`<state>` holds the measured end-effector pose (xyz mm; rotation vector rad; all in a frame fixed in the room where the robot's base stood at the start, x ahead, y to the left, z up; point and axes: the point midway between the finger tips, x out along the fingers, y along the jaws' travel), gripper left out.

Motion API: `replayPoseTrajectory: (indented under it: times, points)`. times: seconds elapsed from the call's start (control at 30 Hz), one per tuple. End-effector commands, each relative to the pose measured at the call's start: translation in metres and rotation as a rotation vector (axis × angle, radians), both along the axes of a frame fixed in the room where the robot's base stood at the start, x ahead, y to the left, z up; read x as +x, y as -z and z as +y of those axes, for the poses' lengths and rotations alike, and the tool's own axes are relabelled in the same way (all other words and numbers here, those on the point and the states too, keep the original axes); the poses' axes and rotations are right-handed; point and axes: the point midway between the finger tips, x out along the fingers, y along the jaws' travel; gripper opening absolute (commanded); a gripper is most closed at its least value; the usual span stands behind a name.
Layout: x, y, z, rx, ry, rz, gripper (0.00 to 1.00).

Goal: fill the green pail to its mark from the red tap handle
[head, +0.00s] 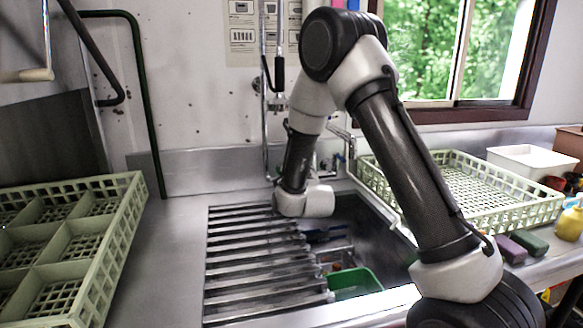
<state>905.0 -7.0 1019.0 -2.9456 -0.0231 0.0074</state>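A green container (354,282), which looks like the pail, sits low in the sink (370,222), partly hidden by the sink's front edge. Its mark and any water in it cannot be made out. The tap (341,137) is on the back wall behind the sink, partly covered by my arm. A small blue handle (351,147) shows there; I cannot make out the red handle clearly. My wrist is over the sink, behind and left of the green container. Dark parts below it (325,236) may be my gripper; its fingers are too unclear to read.
A slatted metal drainer (255,262) covers the sink's left part. A pale green divided rack (118,235) stands at left, another pale green rack (535,208) at right. A hose hangs against the wall.

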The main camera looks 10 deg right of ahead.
Motion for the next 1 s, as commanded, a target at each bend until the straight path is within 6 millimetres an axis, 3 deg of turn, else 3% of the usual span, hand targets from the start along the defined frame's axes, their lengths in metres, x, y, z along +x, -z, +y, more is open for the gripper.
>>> replayPoseTrajectory:
  times: [0.5,0.63,0.9,0.93,1.0]
  points:
    - [-0.100,-0.001,-0.001,0.000,-0.002,-0.002,0.34]
    - [-0.111,-0.001,-0.002,0.001,0.000,-0.004,0.34]
    - [-0.113,-0.002,-0.002,0.001,0.000,-0.004,0.34]
    - [-0.113,-0.002,-0.002,0.001,0.000,-0.004,0.32]
    - [-0.114,-0.001,0.001,0.001,-0.005,-0.004,0.20]
